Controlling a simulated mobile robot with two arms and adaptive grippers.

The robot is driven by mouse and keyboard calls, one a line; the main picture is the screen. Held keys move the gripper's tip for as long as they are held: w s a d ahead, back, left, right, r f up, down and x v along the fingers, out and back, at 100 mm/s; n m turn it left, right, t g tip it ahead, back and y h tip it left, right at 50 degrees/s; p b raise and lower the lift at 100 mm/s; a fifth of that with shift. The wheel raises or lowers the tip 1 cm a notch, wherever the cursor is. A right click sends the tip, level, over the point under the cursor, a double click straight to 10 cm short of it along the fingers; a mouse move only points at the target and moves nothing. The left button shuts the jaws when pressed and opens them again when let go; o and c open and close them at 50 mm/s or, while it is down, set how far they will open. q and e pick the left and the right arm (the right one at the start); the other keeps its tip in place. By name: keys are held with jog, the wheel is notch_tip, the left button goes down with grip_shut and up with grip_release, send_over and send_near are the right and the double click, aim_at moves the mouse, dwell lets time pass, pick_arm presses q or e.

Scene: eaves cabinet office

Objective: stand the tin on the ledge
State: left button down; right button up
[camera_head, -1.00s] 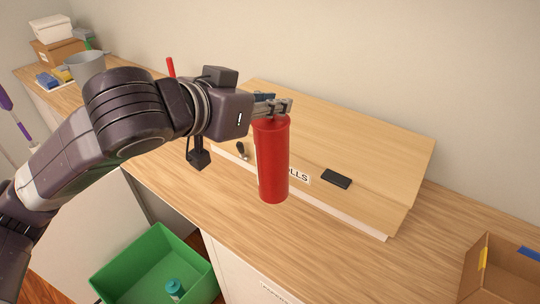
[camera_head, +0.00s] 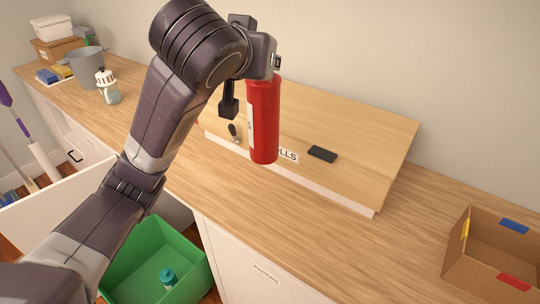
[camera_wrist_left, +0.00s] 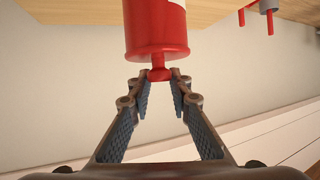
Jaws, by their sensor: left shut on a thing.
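The tin is a tall red cylinder (camera_head: 264,120) with a pale label on its left side. It hangs roughly upright in front of the sloped wooden board (camera_head: 350,130) on the counter. In the left wrist view the tin (camera_wrist_left: 156,30) has a small red knob between the fingertips of my left gripper (camera_wrist_left: 160,78), which is shut on it. In the head view the fingers are mostly hidden behind the wrist. A pale strip (camera_head: 340,196) runs along the board's lower edge; I cannot tell whether this is the ledge. My right gripper is not in view.
A black flat block (camera_head: 322,154) and a dark small object (camera_head: 233,131) lie on the board. An open cardboard box (camera_head: 490,255) stands at right. A white-capped bottle (camera_head: 107,88) and grey pot (camera_head: 85,62) stand at left. A green bin (camera_head: 150,255) is below. The front counter is clear.

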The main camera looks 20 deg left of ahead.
aim_at(264, 123)
pick_arm(q)
notch_tip(264, 123, down, 14)
jog(key=shift+w+a, duration=0.1)
jog(key=shift+a, duration=0.05)
jog(key=shift+f, duration=2.55)
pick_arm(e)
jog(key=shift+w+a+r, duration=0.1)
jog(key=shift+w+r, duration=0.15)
pick_arm(q)
jog(key=shift+f, duration=0.2)
jog(key=c, duration=2.1)
grip_release()
jog(key=o, duration=0.3)
jog(key=shift+o, duration=0.2)
